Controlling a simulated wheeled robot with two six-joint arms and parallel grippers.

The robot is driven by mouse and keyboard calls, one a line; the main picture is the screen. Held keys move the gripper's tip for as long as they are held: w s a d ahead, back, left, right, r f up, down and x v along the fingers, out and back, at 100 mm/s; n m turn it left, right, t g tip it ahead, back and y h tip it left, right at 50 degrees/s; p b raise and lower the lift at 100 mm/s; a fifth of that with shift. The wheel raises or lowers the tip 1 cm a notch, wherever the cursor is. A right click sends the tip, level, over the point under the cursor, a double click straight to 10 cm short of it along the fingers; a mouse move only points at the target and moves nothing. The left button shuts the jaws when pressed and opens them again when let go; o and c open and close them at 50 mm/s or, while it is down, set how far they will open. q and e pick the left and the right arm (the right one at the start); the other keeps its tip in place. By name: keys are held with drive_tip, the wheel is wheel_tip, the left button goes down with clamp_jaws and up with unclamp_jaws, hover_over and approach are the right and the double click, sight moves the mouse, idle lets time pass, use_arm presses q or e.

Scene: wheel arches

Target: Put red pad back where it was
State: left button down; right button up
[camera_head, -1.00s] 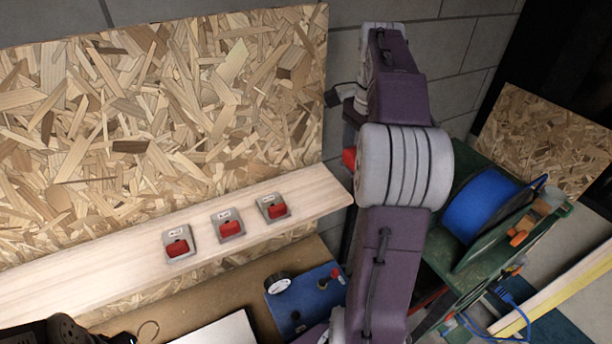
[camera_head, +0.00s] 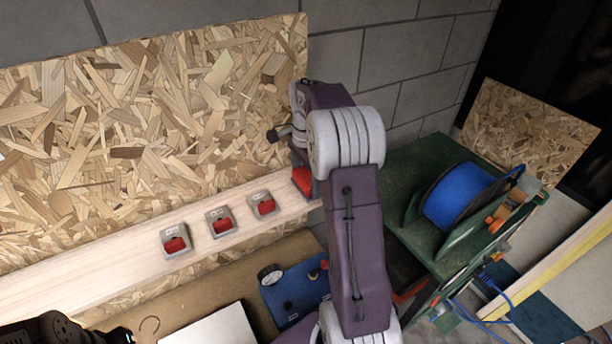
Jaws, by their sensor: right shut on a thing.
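Several red pads are in view. Three sit in small grey holders on the pale wooden shelf: a left one (camera_head: 175,243), a middle one (camera_head: 222,224) and a right one (camera_head: 266,206). Another red pad (camera_head: 302,180) is at my right gripper (camera_head: 303,184), at the right end of the shelf. My right gripper is shut on this pad; its fingers are mostly hidden by my arm. Whether a holder lies under or behind the held pad cannot be told. My left gripper cannot be made out.
The shelf (camera_head: 100,264) runs along a chipboard panel (camera_head: 150,120). Below are a blue box with a gauge (camera_head: 290,297) and a white sheet (camera_head: 215,328). A blue cable reel (camera_head: 460,197) stands on a green cart at the right. A dark object (camera_head: 55,330) fills the lower left corner.

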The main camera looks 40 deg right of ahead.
sight(305, 175)
drive_tip(key=shift+w+f, duration=0.3)
drive_tip(key=shift+w, duration=0.15)
drive_tip(key=o, duration=1.2)
drive_tip(key=shift+s, duration=0.1)
drive_tip(key=shift+c, duration=0.2)
use_arm(q)
drive_tip(key=shift+w, duration=0.1)
use_arm(e)
drive_tip(key=shift+s+r, duration=0.25)
drive_tip(key=shift+w+r, duration=0.1)
drive_tip(key=shift+r, duration=0.15)
use_arm(q)
drive_tip(key=shift+w+r, duration=0.2)
drive_tip(key=shift+r, duration=0.1)
use_arm(e)
wheel_tip(305, 175, up, 11)
drive_tip(key=shift+r, duration=0.15)
use_arm(q)
drive_tip(key=shift+s, duration=0.1)
